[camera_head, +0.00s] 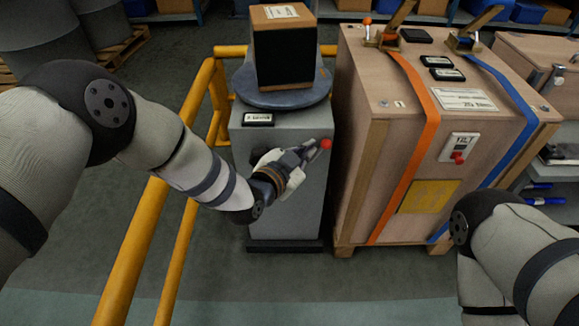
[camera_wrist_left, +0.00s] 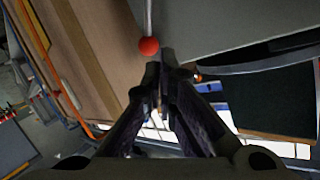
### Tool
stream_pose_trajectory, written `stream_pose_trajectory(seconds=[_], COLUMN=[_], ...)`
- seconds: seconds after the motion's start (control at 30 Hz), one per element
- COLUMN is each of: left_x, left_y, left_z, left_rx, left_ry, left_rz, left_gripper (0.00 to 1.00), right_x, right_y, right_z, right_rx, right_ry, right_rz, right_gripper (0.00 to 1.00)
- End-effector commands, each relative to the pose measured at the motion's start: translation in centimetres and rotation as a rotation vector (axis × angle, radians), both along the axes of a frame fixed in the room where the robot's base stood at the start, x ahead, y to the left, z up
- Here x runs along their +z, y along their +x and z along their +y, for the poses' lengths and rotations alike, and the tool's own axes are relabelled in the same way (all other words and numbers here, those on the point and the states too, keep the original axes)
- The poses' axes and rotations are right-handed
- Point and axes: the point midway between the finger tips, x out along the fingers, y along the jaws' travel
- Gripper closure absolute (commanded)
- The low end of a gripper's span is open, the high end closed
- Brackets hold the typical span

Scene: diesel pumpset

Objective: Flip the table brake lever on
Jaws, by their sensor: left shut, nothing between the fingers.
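The table brake lever ends in a red ball knob (camera_head: 326,144) at the upper right of the grey pedestal's front face. In the left wrist view the red knob (camera_wrist_left: 149,46) sits on a thin metal rod, just beyond my fingertips and a little to their left. My left gripper (camera_head: 312,148) is shut and empty, its tips close beside the knob; I cannot tell whether they touch. The grey pedestal (camera_head: 285,200) carries a round turntable (camera_head: 262,98) with a box (camera_head: 284,50) on it. My right gripper is not in view; only my right arm shows at lower right.
A large wooden crate (camera_head: 400,150) with orange and blue straps stands right of the pedestal, leaving a narrow gap. A yellow guardrail (camera_head: 150,230) runs along the left. The floor in front is clear.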

Motion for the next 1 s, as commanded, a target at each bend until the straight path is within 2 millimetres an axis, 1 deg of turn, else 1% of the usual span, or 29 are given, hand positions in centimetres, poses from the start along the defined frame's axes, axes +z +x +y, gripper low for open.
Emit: stream_pose_trajectory(seconds=[0.03,0.1,0.3,0.4,0.5,0.6,1.0], left_x=[1.0,1.7,3.2,3.6,3.8,3.8,3.8], left_y=[-0.9,-2.4,-6.1,-7.3,-7.9,-8.2,-8.2], left_z=[0.5,1.3,3.3,3.9,4.3,4.4,4.4], left_rx=[-0.001,-0.001,-0.001,-0.001,0.0,0.0,0.0], left_ry=[0.002,0.0,0.001,0.001,-0.001,-0.001,0.0], left_rz=[-0.002,-0.001,-0.002,0.0,-0.001,-0.001,0.002], left_gripper=[1.0,1.0,1.0,1.0,1.0,1.0,1.0], right_x=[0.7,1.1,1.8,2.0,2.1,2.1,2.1], right_y=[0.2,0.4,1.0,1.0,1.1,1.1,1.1], right_z=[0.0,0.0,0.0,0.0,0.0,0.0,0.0], right_rx=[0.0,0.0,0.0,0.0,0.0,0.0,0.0], right_ry=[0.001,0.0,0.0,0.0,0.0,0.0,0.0], right_rz=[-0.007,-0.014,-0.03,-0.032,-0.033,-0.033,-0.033], right_gripper=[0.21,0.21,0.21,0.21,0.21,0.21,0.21])
